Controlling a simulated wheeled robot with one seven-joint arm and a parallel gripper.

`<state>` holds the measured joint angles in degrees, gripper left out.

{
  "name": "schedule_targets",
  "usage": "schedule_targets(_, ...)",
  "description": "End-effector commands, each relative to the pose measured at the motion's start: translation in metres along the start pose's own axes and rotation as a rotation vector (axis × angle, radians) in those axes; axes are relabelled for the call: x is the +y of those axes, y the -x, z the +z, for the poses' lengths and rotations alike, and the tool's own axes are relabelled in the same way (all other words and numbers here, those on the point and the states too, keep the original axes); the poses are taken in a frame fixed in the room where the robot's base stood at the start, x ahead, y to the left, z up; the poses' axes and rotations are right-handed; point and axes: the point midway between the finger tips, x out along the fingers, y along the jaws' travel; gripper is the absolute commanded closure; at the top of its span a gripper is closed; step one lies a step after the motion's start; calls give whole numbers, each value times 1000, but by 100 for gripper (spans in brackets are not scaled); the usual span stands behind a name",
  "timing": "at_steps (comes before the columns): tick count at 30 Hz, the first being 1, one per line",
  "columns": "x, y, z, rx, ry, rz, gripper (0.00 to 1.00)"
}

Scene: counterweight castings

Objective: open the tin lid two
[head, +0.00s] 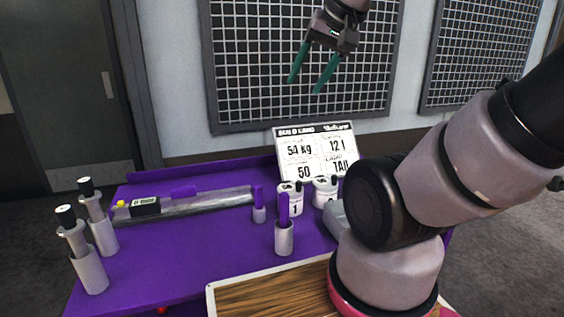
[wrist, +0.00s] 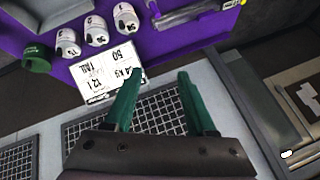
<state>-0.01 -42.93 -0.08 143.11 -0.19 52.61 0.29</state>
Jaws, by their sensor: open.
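White numbered tins stand in a row on the purple table. In the wrist view, where the scene is inverted, tin two (wrist: 97,30) is the middle of three white tins, between tin one (wrist: 125,16) and a third tin (wrist: 67,43). Their lids appear to be on. My gripper (head: 304,86) is open and empty, high above and behind the table; its green fingers also show in the wrist view (wrist: 160,74).
A sign board (head: 316,152) stands behind the tins. A holder with a purple handle (head: 284,237) stands in front. A metal bar (head: 190,206) and two upright cylinders (head: 90,270) are at left. A green round item (wrist: 35,61) is beside the third tin. A wall grid (head: 300,60) is behind.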

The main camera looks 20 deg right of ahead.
Motion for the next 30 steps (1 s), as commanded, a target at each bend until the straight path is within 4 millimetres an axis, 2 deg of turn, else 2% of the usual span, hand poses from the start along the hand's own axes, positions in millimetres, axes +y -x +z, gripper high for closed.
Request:
schedule_targets(5,7,-15,-15,-37,-90,33,44)
schedule_targets(8,18,-35,-32,-76,-204,77,44)
schedule_targets(14,51,-85,-65,-148,-470,194,44)
schedule_targets(21,106,-150,-90,-202,-775,364,44)
schedule_targets(27,159,-204,-95,-219,-1001,519,44)
schedule_targets(30,181,-223,-94,-217,-1083,579,44)
